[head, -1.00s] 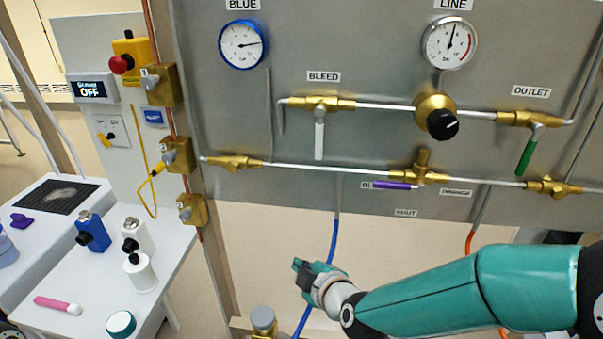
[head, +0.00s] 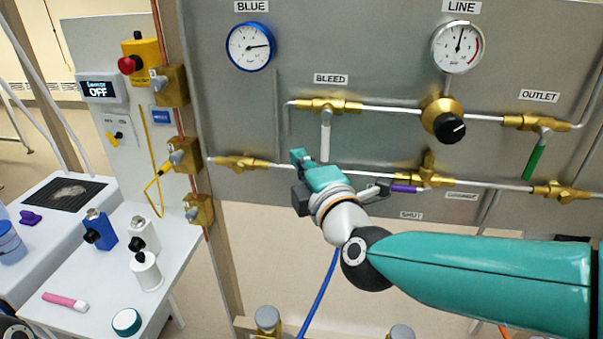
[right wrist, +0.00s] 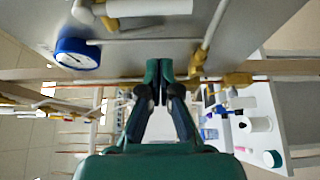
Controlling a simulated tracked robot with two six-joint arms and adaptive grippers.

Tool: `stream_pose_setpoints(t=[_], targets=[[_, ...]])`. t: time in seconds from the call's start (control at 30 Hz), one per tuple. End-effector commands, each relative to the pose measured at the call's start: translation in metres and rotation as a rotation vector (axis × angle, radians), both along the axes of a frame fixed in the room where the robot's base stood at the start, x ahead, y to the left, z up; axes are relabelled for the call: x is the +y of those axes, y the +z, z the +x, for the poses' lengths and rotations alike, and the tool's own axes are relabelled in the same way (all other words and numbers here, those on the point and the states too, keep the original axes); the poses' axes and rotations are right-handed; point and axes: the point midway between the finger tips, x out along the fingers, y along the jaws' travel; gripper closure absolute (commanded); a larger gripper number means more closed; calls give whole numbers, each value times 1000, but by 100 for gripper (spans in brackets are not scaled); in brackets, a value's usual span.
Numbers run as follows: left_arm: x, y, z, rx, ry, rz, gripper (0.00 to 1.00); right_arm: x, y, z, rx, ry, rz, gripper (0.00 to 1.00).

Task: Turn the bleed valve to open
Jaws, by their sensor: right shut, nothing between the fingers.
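The bleed valve (head: 328,105) is a brass fitting on the upper pipe of the grey panel, under the BLEED label (head: 331,79). Its white lever (head: 325,142) hangs straight down, across the pipe. My right gripper (head: 298,156) is just left of the lever's lower end in the picture, with teal fingers shut and empty. Whether it touches the lever cannot be told. In the right wrist view the shut fingertips (right wrist: 159,66) point ahead, and a white lever (right wrist: 150,8) shows at the top edge. My left gripper is out of view.
To the right are the black regulator knob (head: 449,127), the green outlet lever (head: 535,162) and a purple lever (head: 404,188). The blue gauge (head: 250,46) is above left. A white side table (head: 95,290) with bottles stands at left.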

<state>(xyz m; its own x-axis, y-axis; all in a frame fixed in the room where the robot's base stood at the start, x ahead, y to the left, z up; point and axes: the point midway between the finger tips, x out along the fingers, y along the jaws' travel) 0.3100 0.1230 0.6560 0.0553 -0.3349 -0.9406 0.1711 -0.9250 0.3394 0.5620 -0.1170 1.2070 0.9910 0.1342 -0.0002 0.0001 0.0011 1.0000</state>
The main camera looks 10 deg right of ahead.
Motion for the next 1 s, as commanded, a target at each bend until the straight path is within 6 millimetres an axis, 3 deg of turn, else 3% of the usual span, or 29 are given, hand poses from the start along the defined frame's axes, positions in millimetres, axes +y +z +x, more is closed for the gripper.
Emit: stream_pose_setpoints(t=[0.17, 0.3, 0.5, 0.8, 0.83, 0.9, 1.0], targets=[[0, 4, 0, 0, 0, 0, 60, 5, -1, 37, 2, -1, 0, 100], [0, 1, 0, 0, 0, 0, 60, -19, -1, 30, 0, -3, 1, 100], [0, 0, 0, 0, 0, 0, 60, -32, 0, 27, 0, 1, 2, 100], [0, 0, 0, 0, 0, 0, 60, -34, 0, 26, 0, 3, 1, 100], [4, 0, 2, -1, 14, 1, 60, -2, -1, 25, 2, 21, 2, 100], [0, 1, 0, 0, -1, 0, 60, -23, 0, 26, 1, 6, 1, 100], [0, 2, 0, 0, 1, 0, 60, -29, 1, 27, 3, 6, -5, 100]])
